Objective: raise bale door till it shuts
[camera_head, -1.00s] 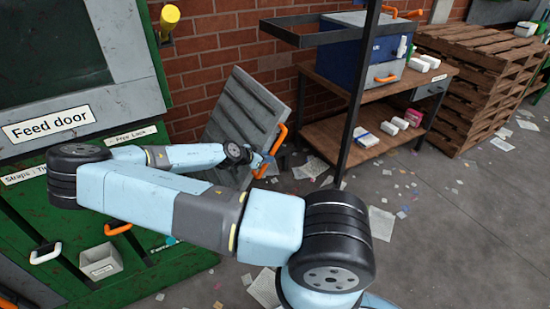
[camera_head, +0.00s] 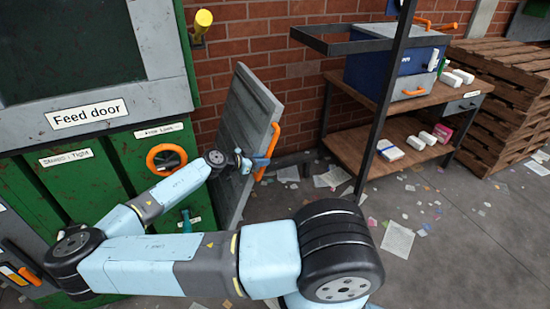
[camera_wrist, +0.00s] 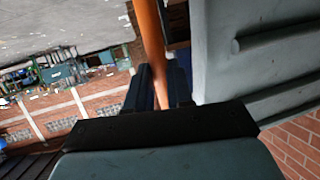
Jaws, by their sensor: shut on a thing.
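The bale door is a ribbed grey panel (camera_head: 240,125) beside the green machine (camera_head: 100,170). It stands steeply tilted, apart from the machine's front, with an orange handle (camera_head: 268,153) on its right edge. My gripper (camera_head: 261,161) is shut on that handle. In the wrist view, the orange bar (camera_wrist: 149,40) runs between the dark fingers of my gripper (camera_wrist: 158,85), and the grey door panel (camera_wrist: 220,60) fills the right side. My arm covers part of the machine's lower front.
An orange ring wheel (camera_head: 183,150) and a yellow knob (camera_head: 204,18) are on the machine. A wooden shelf table (camera_head: 350,150) with a dark post stands to the right, close to the door. Pallets (camera_head: 510,130) are stacked behind. Paper scraps litter the open floor.

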